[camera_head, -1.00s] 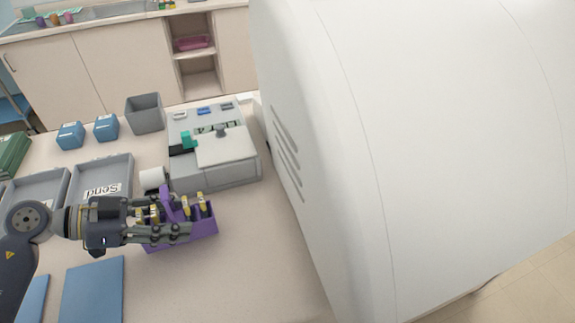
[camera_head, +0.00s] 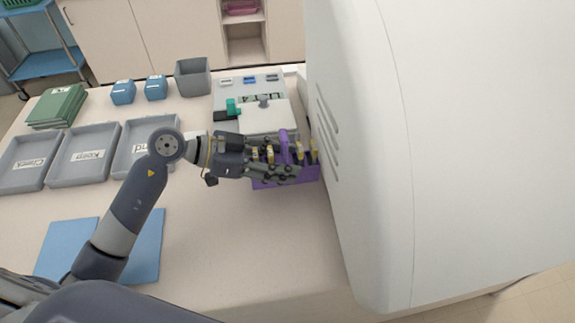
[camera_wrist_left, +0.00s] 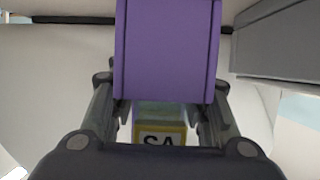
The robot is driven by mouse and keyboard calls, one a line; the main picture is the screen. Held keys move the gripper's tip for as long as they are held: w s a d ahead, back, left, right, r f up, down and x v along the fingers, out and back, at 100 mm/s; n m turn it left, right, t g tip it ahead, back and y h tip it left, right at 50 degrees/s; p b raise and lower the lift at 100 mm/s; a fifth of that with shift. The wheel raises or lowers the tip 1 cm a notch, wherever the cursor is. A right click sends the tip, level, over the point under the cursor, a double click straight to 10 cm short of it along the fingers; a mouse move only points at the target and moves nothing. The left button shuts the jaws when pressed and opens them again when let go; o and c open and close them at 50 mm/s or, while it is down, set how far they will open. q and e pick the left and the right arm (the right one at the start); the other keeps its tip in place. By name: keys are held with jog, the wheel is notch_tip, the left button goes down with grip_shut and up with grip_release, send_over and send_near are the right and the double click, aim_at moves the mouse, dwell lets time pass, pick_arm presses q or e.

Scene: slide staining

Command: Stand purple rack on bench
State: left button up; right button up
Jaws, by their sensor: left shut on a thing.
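The purple rack (camera_head: 268,184) is in the head view near the middle, with yellow-marked pieces in it and an upright purple handle. My left gripper (camera_head: 284,160) is shut on the purple rack at its handle. In the left wrist view the purple handle (camera_wrist_left: 167,50) fills the top centre between the two fingers, and a yellow-edged label (camera_wrist_left: 160,136) shows below it. The rack looks level, over or on the bench (camera_head: 230,250) beside the large white machine. I cannot tell whether its underside touches the bench. My right gripper is not in view.
The large white machine (camera_head: 440,150) stands close to the rack's right. A grey device (camera_head: 270,115) is behind the rack. Grey trays (camera_head: 85,155), a grey bin (camera_head: 193,78) and blue mats (camera_head: 140,245) lie to the left. Bare bench lies in front of the rack.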

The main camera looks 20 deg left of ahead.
pick_arm(q)
jog(key=shift+w+d+r, duration=0.1)
jog(key=shift+w+d, duration=0.15)
jog(key=shift+d, duration=0.15)
jog(key=shift+d+f, duration=0.15)
jog(key=shift+f, duration=1.7)
jog(key=shift+p, duration=0.3)
jog(key=o, duration=1.1)
jog(key=shift+f, duration=0.15)
jog(key=shift+o, duration=0.2)
